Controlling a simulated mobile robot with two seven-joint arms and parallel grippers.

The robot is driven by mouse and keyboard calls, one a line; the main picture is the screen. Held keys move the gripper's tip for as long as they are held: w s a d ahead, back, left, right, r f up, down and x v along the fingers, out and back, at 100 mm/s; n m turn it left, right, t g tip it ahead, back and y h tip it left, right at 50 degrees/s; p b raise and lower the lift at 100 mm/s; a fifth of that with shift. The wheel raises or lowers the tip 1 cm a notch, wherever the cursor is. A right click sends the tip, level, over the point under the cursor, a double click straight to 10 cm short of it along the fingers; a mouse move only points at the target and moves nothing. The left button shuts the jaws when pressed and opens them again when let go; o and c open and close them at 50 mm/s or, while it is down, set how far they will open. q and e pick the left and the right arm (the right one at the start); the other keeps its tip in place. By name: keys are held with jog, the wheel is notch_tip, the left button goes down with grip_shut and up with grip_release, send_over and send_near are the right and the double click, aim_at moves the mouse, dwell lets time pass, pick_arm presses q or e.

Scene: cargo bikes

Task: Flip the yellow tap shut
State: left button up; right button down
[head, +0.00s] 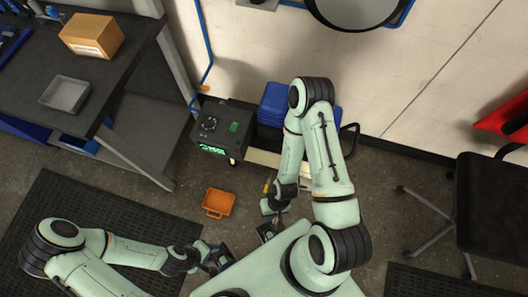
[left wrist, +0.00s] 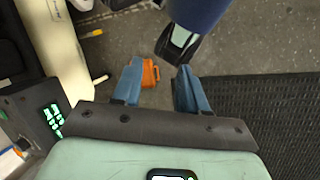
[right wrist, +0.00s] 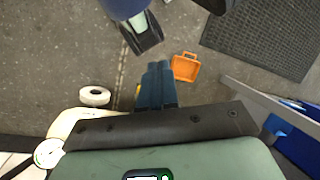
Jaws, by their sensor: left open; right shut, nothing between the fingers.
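A small yellow piece (head: 267,187), which looks like the yellow tap, shows beside my right wrist at the near side of a cream body (head: 262,158). A yellow piece (left wrist: 94,33) also stands off the cream body in the left wrist view. In the right wrist view a yellow bit (right wrist: 137,92) shows just left of my right fingers, partly hidden. I cannot tell if it touches them or how the tap is turned. My right gripper (head: 265,231) is shut and empty, pointing down. My left gripper (head: 222,259) is open and empty, left of the right one.
An orange tray (head: 218,216) lies on the floor left of my right gripper. A dark box with a green display (head: 213,148) and blue crates (head: 273,103) stand by the wall. A workbench (head: 105,100) is at left, a black chair (head: 490,190) at right. A white ring (right wrist: 95,96) lies on the floor.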

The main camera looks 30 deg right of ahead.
pick_arm(q)
jog(key=shift+w+d, duration=0.1)
jog(key=shift+d, duration=0.2)
pick_arm(e)
jog(key=shift+w+d, duration=0.1)
jog(key=shift+d, duration=0.25)
pick_arm(q)
jog(key=shift+a+f, duration=0.1)
pick_arm(e)
jog(key=shift+a, duration=0.15)
